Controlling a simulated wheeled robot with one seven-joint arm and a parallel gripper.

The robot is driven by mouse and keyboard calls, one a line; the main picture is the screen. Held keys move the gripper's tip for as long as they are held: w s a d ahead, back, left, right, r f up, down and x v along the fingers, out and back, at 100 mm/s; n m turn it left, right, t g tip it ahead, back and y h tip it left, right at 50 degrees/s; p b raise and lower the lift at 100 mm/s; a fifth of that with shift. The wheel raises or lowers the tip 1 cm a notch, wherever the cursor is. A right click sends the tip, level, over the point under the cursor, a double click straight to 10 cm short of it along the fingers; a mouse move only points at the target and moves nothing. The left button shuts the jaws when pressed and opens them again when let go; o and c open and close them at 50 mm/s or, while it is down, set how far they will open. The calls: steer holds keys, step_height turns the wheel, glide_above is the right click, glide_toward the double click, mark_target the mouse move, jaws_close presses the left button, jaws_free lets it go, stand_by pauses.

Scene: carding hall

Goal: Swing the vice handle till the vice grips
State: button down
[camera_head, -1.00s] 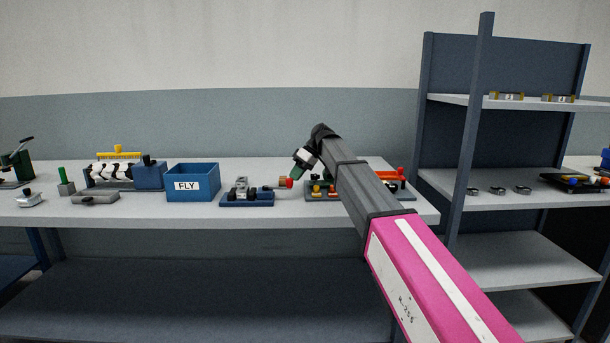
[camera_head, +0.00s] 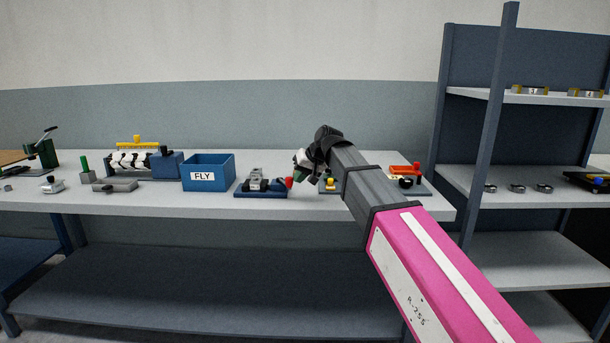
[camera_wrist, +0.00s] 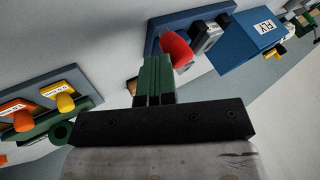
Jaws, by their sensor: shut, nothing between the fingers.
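The vice (camera_head: 255,184) has grey metal parts on a blue base and stands on the bench at mid-picture. Its handle ends in a red knob (camera_head: 289,182) at the vice's right. In the wrist view the red knob (camera_wrist: 176,48) is just beyond and right of my fingertips, with the grey vice part (camera_wrist: 206,38) behind it. My gripper (camera_head: 299,176) is shut and empty, its green fingers (camera_wrist: 154,80) close together. It is beside the red knob; I cannot tell whether they touch. The vice's jaw gap is too small to make out.
A blue box marked FLY (camera_head: 208,174) stands left of the vice. A board with yellow and orange knobs (camera_wrist: 60,92) lies on the other side, partly behind my arm in the head view. A shelf unit (camera_head: 490,150) stands at the right. The bench front is clear.

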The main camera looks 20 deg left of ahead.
steer(key=s+a+m+t, duration=0.1)
steer(key=m, duration=0.1)
steer(key=s+a+m+t, duration=0.1)
steer(key=s, duration=0.1)
steer(key=shift+a+m+t+h, duration=0.25)
steer(key=shift+m+t+h, duration=0.05)
steer(key=shift+m+h, duration=0.1)
steer(key=shift+s+a, duration=0.4)
steer(key=shift+a, duration=0.25)
steer(key=shift+s+a, duration=0.1)
